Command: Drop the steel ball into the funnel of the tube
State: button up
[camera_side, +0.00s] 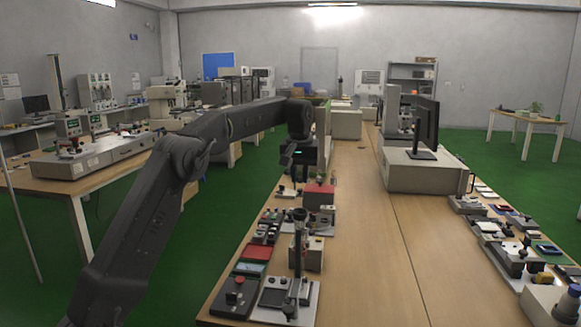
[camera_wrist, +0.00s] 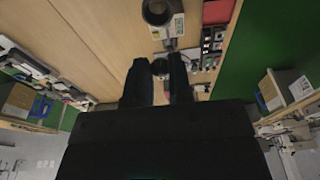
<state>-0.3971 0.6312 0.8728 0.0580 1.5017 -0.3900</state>
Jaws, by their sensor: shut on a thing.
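My gripper (camera_side: 299,178) hangs below the wrist over the bench in the side view, fingers pointing down. In the wrist view its two dark fingers (camera_wrist: 159,76) are shut on a small round grey thing, the steel ball (camera_wrist: 160,67), mostly between the fingertips. The funnel (camera_side: 299,214) tops the upright tube (camera_side: 298,255) in the side view, nearer the camera than my gripper. The wrist view shows the funnel's round dark mouth (camera_wrist: 157,12) at the top edge, apart from the fingertips. The ball cannot be made out in the side view.
Small devices crowd the bench's left edge, including a red-topped box (camera_side: 319,190) near my gripper and a red-button box (camera_side: 235,293). The wooden bench (camera_side: 362,235) is clear in the middle. A monitor (camera_side: 425,125) stands on a pale cabinet farther back.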

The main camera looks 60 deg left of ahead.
notch_tip(320, 180, down, 7)
dwell(0.8)
dwell(0.4)
jog(key=o, duration=0.9)
jog(key=shift+r, duration=2.5)
